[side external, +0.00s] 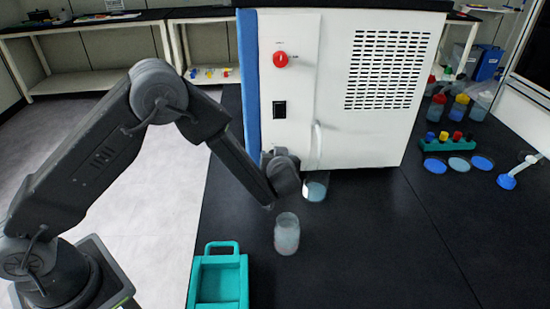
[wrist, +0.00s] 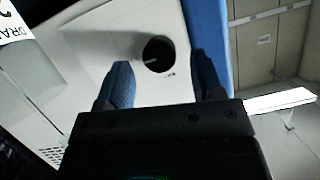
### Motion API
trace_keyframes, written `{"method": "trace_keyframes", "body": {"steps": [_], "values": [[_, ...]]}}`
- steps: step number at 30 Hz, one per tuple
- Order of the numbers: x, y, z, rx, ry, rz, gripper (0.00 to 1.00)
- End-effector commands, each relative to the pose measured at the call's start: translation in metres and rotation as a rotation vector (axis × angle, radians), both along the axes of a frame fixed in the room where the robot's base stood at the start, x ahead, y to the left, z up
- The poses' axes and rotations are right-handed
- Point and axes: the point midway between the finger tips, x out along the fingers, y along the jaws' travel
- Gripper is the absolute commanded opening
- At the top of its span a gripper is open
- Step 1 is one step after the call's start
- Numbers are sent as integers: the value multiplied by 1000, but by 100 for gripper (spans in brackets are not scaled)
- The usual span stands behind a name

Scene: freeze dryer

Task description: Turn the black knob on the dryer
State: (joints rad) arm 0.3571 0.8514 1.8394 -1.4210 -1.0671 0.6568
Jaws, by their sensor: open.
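The black knob (wrist: 158,54) is a dark round disc with a light mark on the dryer's white panel (wrist: 85,55) in the wrist view. My gripper (wrist: 160,66) is open, with its two blue fingers spread to either side of the knob in the picture. Nothing shows held between the fingers; I cannot tell whether they touch the knob. In the side external view, the white dryer (side external: 380,130) stands on the black bench, and my wrist is in front of its lower front.
A clear jar (side external: 287,236) and teal carrier (side external: 219,276) stand nearby. A flask (side external: 316,186) is just right of my wrist. The bench at front right is clear.

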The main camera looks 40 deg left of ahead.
Motion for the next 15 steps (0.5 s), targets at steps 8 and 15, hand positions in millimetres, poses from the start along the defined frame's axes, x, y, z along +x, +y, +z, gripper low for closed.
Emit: {"method": "trace_keyframes", "body": {"steps": [8, 15], "values": [[-28, -32, 17, 1, 0, -4, 61], [-36, -41, 22, 0, 1, 0, 61]]}}
